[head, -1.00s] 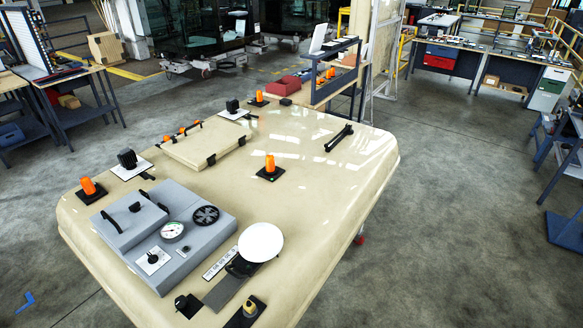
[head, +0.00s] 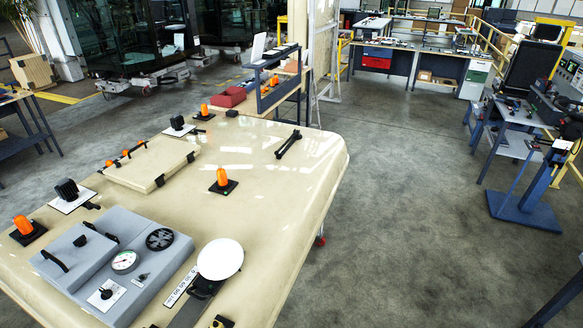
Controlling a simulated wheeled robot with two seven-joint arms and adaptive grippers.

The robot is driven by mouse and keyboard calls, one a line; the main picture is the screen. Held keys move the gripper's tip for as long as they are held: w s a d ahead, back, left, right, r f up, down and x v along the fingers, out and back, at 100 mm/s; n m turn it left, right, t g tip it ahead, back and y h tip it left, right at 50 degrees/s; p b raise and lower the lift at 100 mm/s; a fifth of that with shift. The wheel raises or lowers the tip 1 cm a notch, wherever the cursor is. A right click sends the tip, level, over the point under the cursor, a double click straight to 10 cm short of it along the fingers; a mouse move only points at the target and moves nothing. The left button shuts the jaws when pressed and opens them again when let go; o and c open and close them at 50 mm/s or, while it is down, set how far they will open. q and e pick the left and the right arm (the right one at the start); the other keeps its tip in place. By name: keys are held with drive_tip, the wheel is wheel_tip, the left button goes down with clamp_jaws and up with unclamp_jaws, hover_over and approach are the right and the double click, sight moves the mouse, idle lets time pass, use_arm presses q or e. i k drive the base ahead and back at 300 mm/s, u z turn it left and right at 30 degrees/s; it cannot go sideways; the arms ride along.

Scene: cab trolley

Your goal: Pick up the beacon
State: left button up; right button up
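Several orange beacons on black square bases stand on the cream cab roof panel (head: 262,170) in the head view. One beacon (head: 222,178) stands upright near the middle of the panel. Another beacon (head: 24,226) is at the left edge, and a smaller one (head: 204,110) is at the far edge. I cannot tell which one the task means. Neither of my grippers shows in the head view.
A grey box with a gauge (head: 124,261) and a white disc (head: 220,259) occupy the near left of the panel. A black bar (head: 288,143) lies at the far right. A blue-framed shelf (head: 278,80) stands behind. Grey floor (head: 410,190) is open to the right.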

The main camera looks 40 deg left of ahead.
sight(223, 182)
drive_tip(key=z, duration=0.05)
drive_tip(key=i, duration=4.45)
drive_tip(key=u, duration=4.3)
